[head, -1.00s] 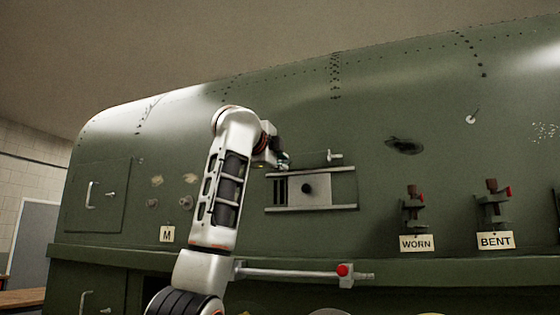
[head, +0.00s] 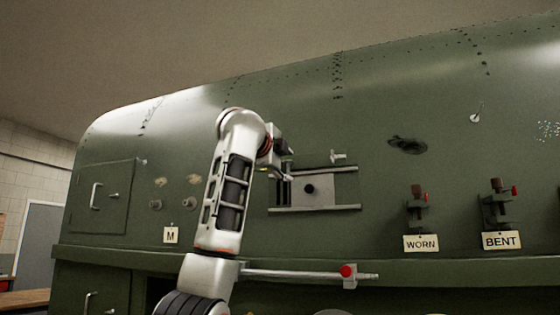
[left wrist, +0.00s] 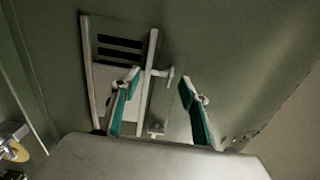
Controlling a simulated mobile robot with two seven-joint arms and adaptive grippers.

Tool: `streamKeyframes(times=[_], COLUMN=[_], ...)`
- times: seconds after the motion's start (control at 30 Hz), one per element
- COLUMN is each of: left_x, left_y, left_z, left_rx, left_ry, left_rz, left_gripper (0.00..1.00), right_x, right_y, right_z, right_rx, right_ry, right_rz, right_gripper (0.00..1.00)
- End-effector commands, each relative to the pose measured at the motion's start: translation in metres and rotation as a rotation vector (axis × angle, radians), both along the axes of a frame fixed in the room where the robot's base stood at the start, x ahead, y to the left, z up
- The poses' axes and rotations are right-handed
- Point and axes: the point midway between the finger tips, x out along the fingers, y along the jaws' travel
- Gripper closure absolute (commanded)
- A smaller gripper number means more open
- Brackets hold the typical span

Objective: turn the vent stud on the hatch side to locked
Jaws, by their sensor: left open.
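The vent (head: 325,190) is a pale plate with dark slots at its left end and a round knob, between two rails on the green fuselage. In the left wrist view the hatch-side vent stud (left wrist: 162,72), a small pale bar-shaped piece, shows beside the rail near the slots. My left gripper (left wrist: 160,80) is open, its teal-padded fingertips on either side of that stud in the picture; I cannot tell whether they touch it. In the head view the left gripper (head: 287,172) hides this stud. The other vent stud (head: 338,157) stands above the upper rail's right part. My right gripper is not in view.
The hatch (head: 100,197) with a handle is at the left. Clamps stand on the right above the WORN tag (head: 421,243) and BENT tag (head: 502,241).

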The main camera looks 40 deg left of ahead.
Motion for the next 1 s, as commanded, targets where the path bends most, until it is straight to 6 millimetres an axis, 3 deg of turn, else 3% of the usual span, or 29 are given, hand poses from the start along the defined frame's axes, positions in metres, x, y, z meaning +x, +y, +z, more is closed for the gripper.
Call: streamKeyframes(times=[0.5, 0.7, 1.0], left_x=[-0.088, -0.105, -0.109], left_y=[-0.023, -0.027, -0.027], left_z=[0.000, -0.001, -0.001], left_rx=[0.001, 0.001, 0.000], left_ry=[-0.001, 0.002, 0.003], left_rz=[-0.003, -0.003, -0.001], left_gripper=[0.56, 0.56, 0.56], right_x=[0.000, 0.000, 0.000], right_y=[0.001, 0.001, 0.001], right_z=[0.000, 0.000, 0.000], right_rx=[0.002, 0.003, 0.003], right_ry=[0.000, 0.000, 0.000], right_rz=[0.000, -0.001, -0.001], right_gripper=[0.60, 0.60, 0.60])
